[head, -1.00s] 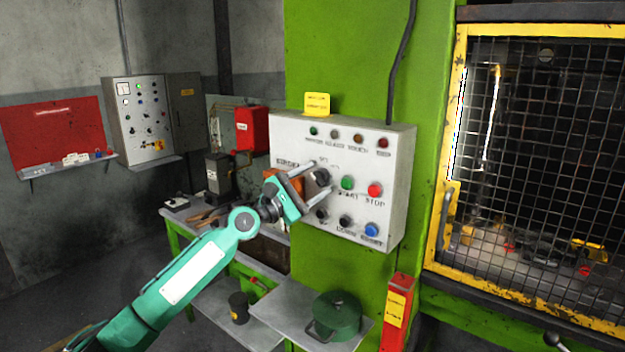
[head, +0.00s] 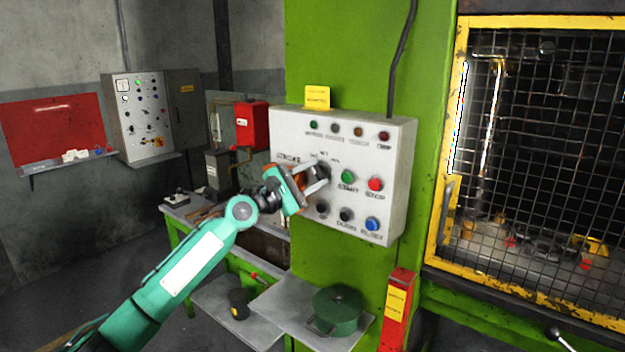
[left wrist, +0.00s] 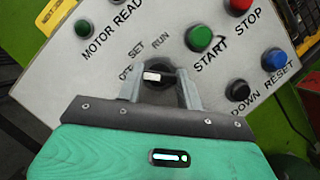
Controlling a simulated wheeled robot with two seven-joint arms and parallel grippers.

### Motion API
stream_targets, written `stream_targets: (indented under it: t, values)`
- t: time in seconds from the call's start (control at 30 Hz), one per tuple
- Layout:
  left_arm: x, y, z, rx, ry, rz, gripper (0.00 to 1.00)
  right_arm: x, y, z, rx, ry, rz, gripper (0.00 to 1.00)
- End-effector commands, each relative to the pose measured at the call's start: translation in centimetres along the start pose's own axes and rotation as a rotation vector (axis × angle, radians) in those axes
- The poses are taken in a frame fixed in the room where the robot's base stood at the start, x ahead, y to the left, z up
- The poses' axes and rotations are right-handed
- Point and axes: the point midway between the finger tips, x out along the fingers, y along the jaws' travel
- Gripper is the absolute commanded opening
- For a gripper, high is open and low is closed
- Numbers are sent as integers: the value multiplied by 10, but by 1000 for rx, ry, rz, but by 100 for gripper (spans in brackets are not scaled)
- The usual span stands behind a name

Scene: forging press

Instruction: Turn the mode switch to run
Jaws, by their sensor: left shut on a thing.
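The mode switch (head: 323,170) is a black knob on the white control panel (head: 283,150), left of the green start button. In the left wrist view the switch (left wrist: 158,84) shows a white mark on its left side. The labels OFF, SET and RUN curve above it; the mark lies nearest OFF, though its exact setting is hard to tell. My left gripper (head: 319,179) is shut on the switch, one finger on each side in the left wrist view (left wrist: 161,86). The fingers partly hide the knob. My right gripper is not in view.
Green start (head: 348,177) and red stop (head: 375,184) buttons sit close to the right of the switch. Black buttons and a blue reset button (head: 372,223) are below. A yellow-framed mesh guard (head: 445,150) stands at right, a workbench behind my left arm.

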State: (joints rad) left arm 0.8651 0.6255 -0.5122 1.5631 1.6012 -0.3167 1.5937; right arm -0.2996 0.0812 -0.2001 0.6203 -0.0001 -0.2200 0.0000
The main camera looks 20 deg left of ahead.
Motion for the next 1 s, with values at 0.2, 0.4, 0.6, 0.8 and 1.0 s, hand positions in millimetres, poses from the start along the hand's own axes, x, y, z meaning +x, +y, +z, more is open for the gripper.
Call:
stream_targets:
  t: [0.2,0.4,0.6,0.8,1.0]
  values:
    - [0,0,-1,162,-1,-66,14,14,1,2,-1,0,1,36]
    - [0,2,0,339,0,-141,14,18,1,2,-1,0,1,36]
    - [0,4,1,515,0,-214,14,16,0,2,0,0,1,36]
    - [1,5,2,691,0,-289,14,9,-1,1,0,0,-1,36]
    - [1,6,3,866,0,-362,14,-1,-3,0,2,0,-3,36]
